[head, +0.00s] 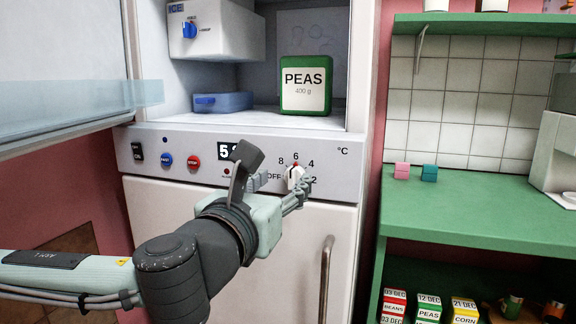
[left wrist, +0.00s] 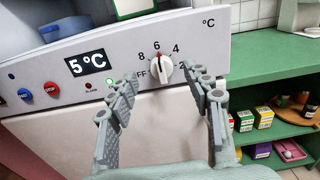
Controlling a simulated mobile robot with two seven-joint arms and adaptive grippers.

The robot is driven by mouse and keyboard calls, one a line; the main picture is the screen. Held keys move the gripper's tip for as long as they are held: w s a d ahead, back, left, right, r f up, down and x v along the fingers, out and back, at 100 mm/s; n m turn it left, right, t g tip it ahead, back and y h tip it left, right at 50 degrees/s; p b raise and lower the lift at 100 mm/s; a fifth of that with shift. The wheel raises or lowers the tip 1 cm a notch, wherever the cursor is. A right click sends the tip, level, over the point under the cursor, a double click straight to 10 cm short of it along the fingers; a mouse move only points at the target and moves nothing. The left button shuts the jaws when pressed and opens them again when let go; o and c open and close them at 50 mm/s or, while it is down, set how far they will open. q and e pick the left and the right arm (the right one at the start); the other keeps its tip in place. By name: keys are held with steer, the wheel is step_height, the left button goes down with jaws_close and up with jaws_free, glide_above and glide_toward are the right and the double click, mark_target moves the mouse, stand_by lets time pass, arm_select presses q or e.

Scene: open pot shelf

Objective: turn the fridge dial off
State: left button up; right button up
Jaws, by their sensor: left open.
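The fridge dial (head: 296,173) is a white knob on the light grey control panel, marked OFF, 8, 6, 4 and 2 around it. In the left wrist view the dial (left wrist: 161,71) stands with its red mark pointing up at 6. OFF lies at its lower left, partly hidden by a finger. My left gripper (head: 280,186) is open in front of the panel. In the left wrist view the fingers of the left gripper (left wrist: 163,88) sit to either side of and below the dial, with nothing between them; contact with the dial does not show. My right gripper is out of view.
A display (left wrist: 88,63) reads 5 °C. Blue (head: 166,160) and red (head: 193,162) buttons sit left on the panel. Above is an open compartment with a green PEAS box (head: 306,86). The fridge handle (head: 326,275) is below. A green shelf (head: 480,200) stands right.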

mark_target(290, 173)
arm_select(q)
steer(key=shift+x, duration=2.15)
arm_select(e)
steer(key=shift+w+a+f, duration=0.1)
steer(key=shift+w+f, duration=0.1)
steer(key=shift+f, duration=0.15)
arm_select(q)
steer(key=shift+c, duration=0.5)
jaws_close()
